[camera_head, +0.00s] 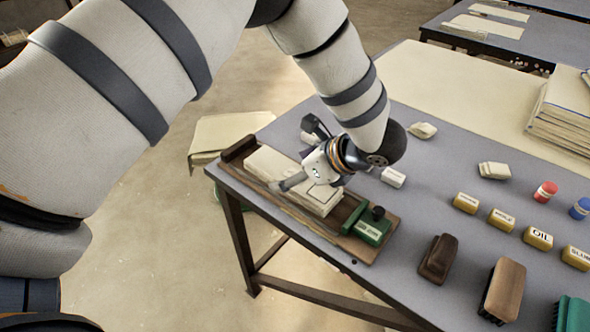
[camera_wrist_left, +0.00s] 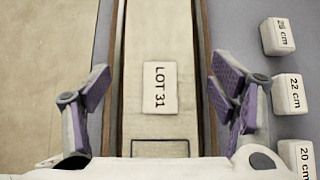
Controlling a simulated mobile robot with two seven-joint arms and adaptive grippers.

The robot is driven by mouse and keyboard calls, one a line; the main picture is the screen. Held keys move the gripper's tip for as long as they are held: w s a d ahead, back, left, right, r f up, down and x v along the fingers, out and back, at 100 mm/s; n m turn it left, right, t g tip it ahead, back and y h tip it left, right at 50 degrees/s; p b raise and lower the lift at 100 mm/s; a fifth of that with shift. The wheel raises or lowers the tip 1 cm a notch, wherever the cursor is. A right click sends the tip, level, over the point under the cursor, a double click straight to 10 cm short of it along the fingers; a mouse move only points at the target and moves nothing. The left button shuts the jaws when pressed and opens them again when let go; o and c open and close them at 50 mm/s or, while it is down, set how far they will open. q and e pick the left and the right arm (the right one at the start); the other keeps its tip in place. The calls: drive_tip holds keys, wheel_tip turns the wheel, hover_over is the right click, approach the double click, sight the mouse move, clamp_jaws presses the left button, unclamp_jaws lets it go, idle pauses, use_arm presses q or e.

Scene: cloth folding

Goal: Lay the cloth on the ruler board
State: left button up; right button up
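The cream cloth (camera_head: 266,163) lies lengthwise on the wooden ruler board (camera_head: 238,150) near the table's left corner. In the left wrist view the cloth (camera_wrist_left: 160,35) is a flat strip between the board's brown side rails (camera_wrist_left: 204,30), with a "LOT 31" label on it. My left gripper (camera_head: 298,180) is over the board and hides part of the cloth. A green stop block (camera_head: 372,226) with a black knob sits at the board's near end. My right gripper is not in view.
White blocks marked in centimetres (camera_wrist_left: 287,93) stand right of the board. Yellow labelled blocks (camera_head: 502,219), brushes (camera_head: 503,290) and red and blue jars (camera_head: 545,191) stand farther right. A stack of sheets (camera_head: 562,115) lies at the back right. The grey tabletop (camera_head: 430,190) is partly clear.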

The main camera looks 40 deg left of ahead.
use_arm(q)
drive_tip(key=shift+r, duration=0.25)
drive_tip(key=v, duration=1.2)
drive_tip(key=shift+f+p, duration=0.1)
drive_tip(key=shift+p, duration=0.2)
